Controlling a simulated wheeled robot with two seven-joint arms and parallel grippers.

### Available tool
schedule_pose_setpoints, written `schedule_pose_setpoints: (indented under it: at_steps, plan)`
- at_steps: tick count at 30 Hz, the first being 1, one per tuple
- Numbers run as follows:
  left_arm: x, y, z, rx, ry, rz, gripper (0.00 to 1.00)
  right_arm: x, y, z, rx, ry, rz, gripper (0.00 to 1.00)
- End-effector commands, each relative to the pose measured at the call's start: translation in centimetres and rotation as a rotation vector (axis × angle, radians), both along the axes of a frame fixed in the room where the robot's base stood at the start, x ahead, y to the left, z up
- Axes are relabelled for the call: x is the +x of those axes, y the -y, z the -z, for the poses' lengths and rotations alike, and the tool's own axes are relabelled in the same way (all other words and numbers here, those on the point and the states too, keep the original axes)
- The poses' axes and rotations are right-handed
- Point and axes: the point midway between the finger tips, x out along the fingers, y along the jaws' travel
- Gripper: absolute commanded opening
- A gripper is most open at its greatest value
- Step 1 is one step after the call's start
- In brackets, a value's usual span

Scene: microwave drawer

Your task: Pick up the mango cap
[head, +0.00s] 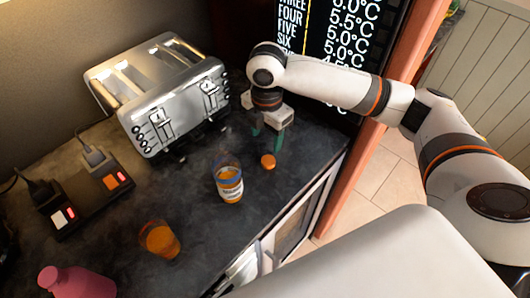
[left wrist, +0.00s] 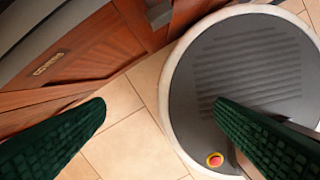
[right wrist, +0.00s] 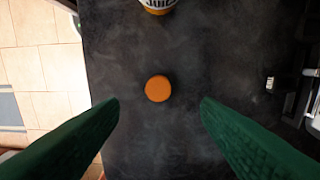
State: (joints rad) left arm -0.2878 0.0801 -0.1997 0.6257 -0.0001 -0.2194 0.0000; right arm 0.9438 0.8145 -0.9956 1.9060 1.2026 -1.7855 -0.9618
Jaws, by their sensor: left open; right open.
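The mango cap is a small round orange cap (head: 268,161) lying on the dark countertop, right of the juice bottle (head: 229,180). In the right wrist view the cap (right wrist: 158,89) lies ahead of the fingertips, roughly midway between them. My right gripper (head: 268,143) is open and empty, with its green fingers pointing down above the counter just behind the cap. It also shows in the right wrist view (right wrist: 160,104). My left gripper (left wrist: 160,102) is open and empty over the tiled floor, and it is not seen in the head view.
A silver toaster (head: 170,95) stands at the back left of the counter (head: 190,195). A power strip (head: 90,200) with plugs lies at the left. A glass of orange juice (head: 159,240) and a pink bottle (head: 75,283) stand nearer the front. A black text board (head: 325,50) rises behind.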

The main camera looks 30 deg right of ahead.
Motion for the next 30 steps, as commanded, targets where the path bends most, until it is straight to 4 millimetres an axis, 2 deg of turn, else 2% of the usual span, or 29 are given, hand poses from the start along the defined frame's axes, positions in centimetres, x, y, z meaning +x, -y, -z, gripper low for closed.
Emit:
schedule_pose_setpoints:
  at_steps: [4, 9, 14, 18, 21, 30]
  plan:
    - [-1.7, -0.1, -0.6, 0.002, -0.024, 0.000, 0.78, -0.1, 0.0, 2.5, -0.001, -0.003, 0.002, 0.58]
    - [-2.9, -0.2, -0.7, 0.004, -0.042, 0.000, 0.78, 0.0, 0.0, 4.1, 0.001, 0.001, 0.002, 0.58]
    - [-2.1, -0.2, -1.5, 0.003, -0.032, 0.000, 0.78, 0.1, 0.0, 5.5, 0.000, -0.001, 0.003, 0.58]
    - [-0.7, 0.0, -2.3, 0.001, -0.010, 0.000, 0.78, 0.1, 0.1, 7.7, 0.001, -0.001, 0.002, 0.58]
    - [-0.3, 0.0, -2.5, 0.000, -0.004, 0.000, 0.78, 0.1, 0.1, 8.9, 0.000, 0.000, 0.003, 0.58]
    - [-0.9, 0.0, -2.4, 0.001, -0.013, 0.000, 0.78, 0.2, 0.1, 9.4, 0.001, 0.003, 0.001, 0.56]
